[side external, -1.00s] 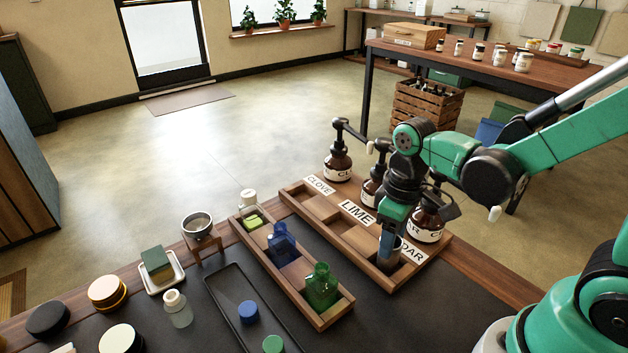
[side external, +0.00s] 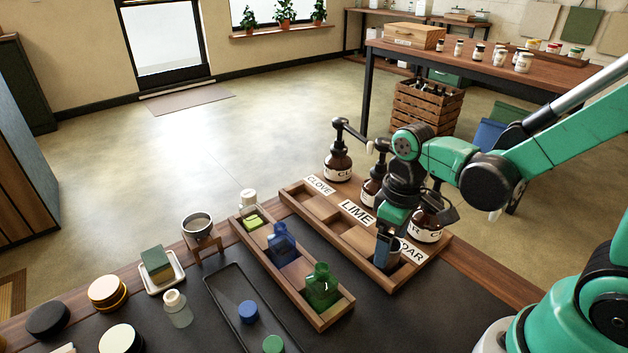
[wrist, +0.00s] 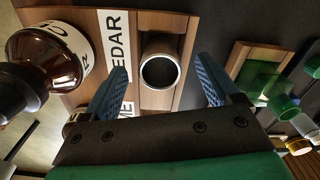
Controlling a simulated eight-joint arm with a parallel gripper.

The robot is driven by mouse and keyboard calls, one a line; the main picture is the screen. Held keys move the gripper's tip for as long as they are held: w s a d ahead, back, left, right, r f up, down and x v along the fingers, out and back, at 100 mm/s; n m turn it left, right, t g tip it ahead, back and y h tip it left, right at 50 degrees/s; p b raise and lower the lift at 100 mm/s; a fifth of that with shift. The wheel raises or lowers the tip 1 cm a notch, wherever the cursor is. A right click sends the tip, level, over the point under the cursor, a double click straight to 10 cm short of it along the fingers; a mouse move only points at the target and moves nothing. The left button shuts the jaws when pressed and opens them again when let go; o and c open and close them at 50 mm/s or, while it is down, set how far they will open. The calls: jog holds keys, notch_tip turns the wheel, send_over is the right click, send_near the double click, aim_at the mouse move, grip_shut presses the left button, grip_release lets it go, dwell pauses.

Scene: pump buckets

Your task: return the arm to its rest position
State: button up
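My gripper (side external: 384,250) is low over the front end of the label rack (side external: 330,234), at the compartment by the CEDAR label (side external: 411,253). In the wrist view my gripper (wrist: 162,64) has its two blue fingers wide apart. A metal-rimmed cup (wrist: 160,72) stands in that compartment and shows between the fingers, with gaps on both sides. In the side view the cup (side external: 394,246) is partly hidden by a finger.
Brown pump bottles (side external: 337,164) stand along the rack's far side, close to my arm. A second wooden rack (side external: 299,297) holds a blue bottle (side external: 282,245) and a green bottle (side external: 322,287). A black tray (side external: 231,292) lies left of it.

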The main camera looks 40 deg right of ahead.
notch_tip(320, 180, up, 7)
dwell(0.8)
jog(key=m+t, duration=0.1)
jog(key=t, duration=0.1)
jog(key=w+r+m+t, duration=0.1)
jog(key=t, duration=0.1)
jog(key=r+m+t, duration=0.1)
jog(key=t, duration=0.2)
jog(key=shift+w+a+r, duration=0.1)
jog(key=shift+w+a, duration=0.15)
jog(key=shift+w, duration=0.1)
